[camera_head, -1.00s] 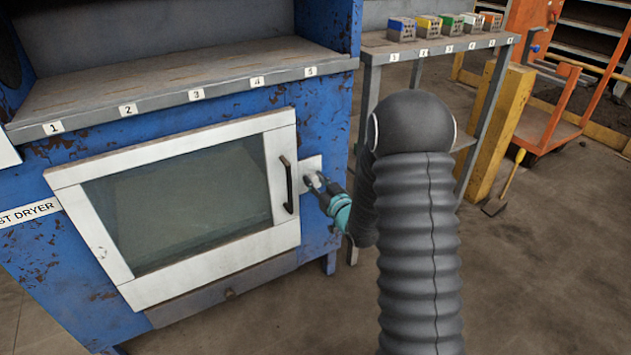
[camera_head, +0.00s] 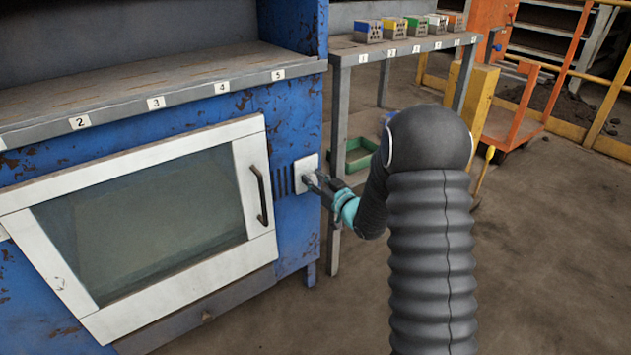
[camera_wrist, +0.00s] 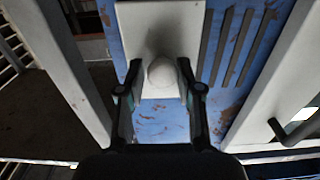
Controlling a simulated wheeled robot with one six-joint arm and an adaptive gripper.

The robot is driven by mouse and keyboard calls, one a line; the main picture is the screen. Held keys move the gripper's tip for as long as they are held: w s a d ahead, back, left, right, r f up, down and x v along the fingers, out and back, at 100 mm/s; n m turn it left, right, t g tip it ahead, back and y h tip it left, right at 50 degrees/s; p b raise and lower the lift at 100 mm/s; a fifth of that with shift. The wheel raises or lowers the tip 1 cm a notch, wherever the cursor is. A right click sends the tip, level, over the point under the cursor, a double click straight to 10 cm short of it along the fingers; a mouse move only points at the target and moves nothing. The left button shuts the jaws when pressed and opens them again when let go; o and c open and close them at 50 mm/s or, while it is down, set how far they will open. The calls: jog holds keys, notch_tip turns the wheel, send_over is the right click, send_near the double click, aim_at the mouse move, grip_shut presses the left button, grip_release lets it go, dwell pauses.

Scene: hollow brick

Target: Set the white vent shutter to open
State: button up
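The white vent shutter (camera_head: 306,164) is a square plate on the blue dryer front, right of the oven door. Dark vent slots (camera_head: 283,182) show uncovered between it and the door. In the wrist view the shutter (camera_wrist: 135,25) carries a round pale knob (camera_wrist: 161,73), and the uncovered slots (camera_wrist: 228,48) lie to its right. My gripper (camera_head: 315,183) is at the shutter. In the wrist view my gripper's fingers (camera_wrist: 160,78) stand apart on either side of the knob, with narrow gaps showing. Whether a finger touches the knob's side is unclear.
The white-framed door (camera_head: 255,150) has a dark handle (camera_head: 262,195) left of the slots. A numbered ledge (camera_head: 150,95) runs above. A grey table (camera_head: 400,45) with coloured bricks stands right, a green tray (camera_head: 365,155) below it. Open floor lies in front and right.

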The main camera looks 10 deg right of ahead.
jog(key=shift+o, duration=1.2)
jog(key=shift+d, duration=0.2)
jog(key=shift+s, duration=0.1)
jog(key=v, duration=1.1)
jog(key=shift+s+d, duration=0.2)
jog(key=shift+s, duration=0.15)
